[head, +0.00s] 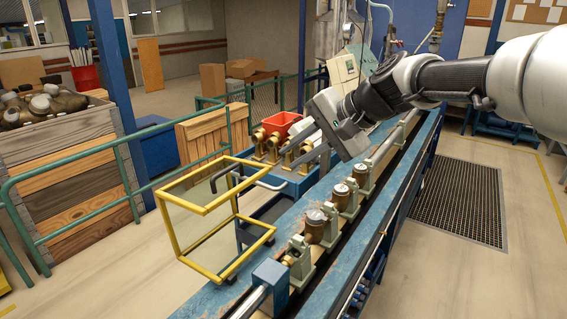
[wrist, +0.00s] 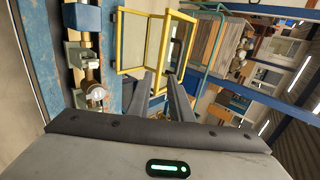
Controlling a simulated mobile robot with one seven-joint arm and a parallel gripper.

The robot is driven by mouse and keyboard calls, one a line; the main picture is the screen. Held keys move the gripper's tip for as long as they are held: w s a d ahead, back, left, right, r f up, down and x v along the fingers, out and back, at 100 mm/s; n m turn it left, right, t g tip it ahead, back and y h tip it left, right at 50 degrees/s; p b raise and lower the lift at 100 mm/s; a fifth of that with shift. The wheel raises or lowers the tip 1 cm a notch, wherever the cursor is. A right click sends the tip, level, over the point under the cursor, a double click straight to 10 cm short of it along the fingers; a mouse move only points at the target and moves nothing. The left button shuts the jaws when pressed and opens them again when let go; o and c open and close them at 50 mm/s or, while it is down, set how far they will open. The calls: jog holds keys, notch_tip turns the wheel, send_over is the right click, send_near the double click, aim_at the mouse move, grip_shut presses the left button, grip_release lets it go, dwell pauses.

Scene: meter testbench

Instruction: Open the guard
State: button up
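The guard (head: 206,211) is a yellow box-like frame with clear panels, at the left side of the blue test bench (head: 345,212). It also shows in the wrist view (wrist: 167,42), just beyond my fingertips. I cannot tell for sure whether it is open or shut. My gripper (head: 303,140) is up in the air above the bench, to the right of and above the guard. In the wrist view the two fingers (wrist: 160,78) are spread with a gap between them and nothing held. They look apart from the frame.
Several brass meters (head: 315,226) stand in a row along the bench. A dark trolley or rack (head: 268,212) is behind the guard's right side. A red bin (head: 281,124), green railing (head: 85,158) and wooden crate (head: 66,172) lie beyond. Floor left of the bench is clear.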

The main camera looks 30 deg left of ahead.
jog(key=shift+d+r, duration=0.2)
jog(key=shift+o, duration=1.3)
jog(key=f+t+b, duration=0.1)
jog(key=f+b, duration=0.1)
jog(key=b, duration=0.1)
jog(key=a+f+m+t+b, duration=0.1)
jog(key=f+b, duration=0.1)
jog(key=b, duration=0.2)
jog(key=a+f+m+t+b, duration=0.1)
jog(key=f+b, duration=0.1)
jog(key=b, duration=0.2)
jog(key=shift+a+f, duration=0.25)
jog(key=shift+f, duration=0.15)
jog(key=m+t+y+b, duration=0.2)
jog(key=t+y+b, duration=0.15)
jog(key=b, duration=0.65)
send_near(227, 172)
jog(key=shift+h, duration=0.25)
jog(key=x, duration=1.1)
jog(key=shift+r, duration=0.25)
